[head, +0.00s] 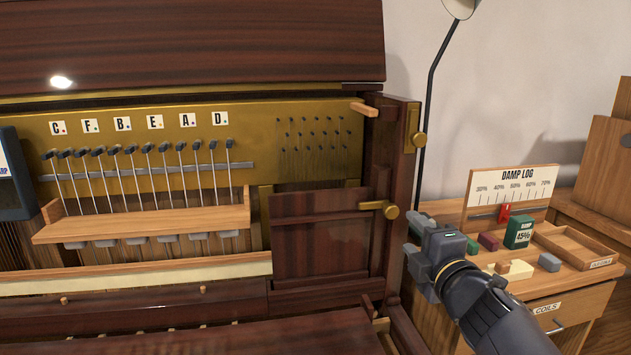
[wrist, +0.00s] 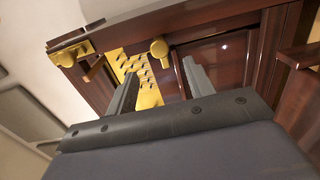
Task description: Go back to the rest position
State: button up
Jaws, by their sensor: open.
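My gripper (head: 424,236) is at the right of the piano case (head: 402,180) in the head view, near a brass knob on a small wooden door (head: 318,240). In the wrist view my gripper (wrist: 160,85) shows two grey fingers spread apart with nothing between them. Beyond the fingers are a brass knob (wrist: 159,49), the brass pin plate (wrist: 135,68) and dark red-brown wood. The small door looks shut in the head view. I cannot tell whether any finger touches the case.
A wooden cabinet (head: 570,305) on the right bears small coloured blocks, a tray (head: 590,244) and a DAMP LOG board (head: 508,190). A lamp stand (head: 430,90) rises behind the piano. A wooden shelf (head: 150,224) spans the strings at left.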

aim_at(392, 214)
jog(key=shift+m, duration=0.5)
jog(key=w, duration=0.2)
jog(key=w+a, duration=0.1)
jog(key=w, duration=0.5)
jog(key=shift+a+r, duration=0.25)
jog(key=shift+a, duration=0.05)
jog(key=m+p, duration=0.3)
jog(key=m, duration=0.1)
jog(key=shift+s+m, duration=0.1)
jog(key=shift+m, duration=0.3)
jog(key=m+p, duration=0.3)
jog(key=shift+m+p, duration=0.35)
jog(key=shift+m, duration=0.05)
jog(key=m+p, duration=0.6)
jog(key=p, duration=0.1)
jog(key=shift+m+p, duration=0.8)
jog(key=shift+p, duration=0.2)
jog(key=shift+f+m+p, duration=0.1)
jog(key=shift+m+p, duration=0.2)
jog(key=shift+f, duration=0.1)
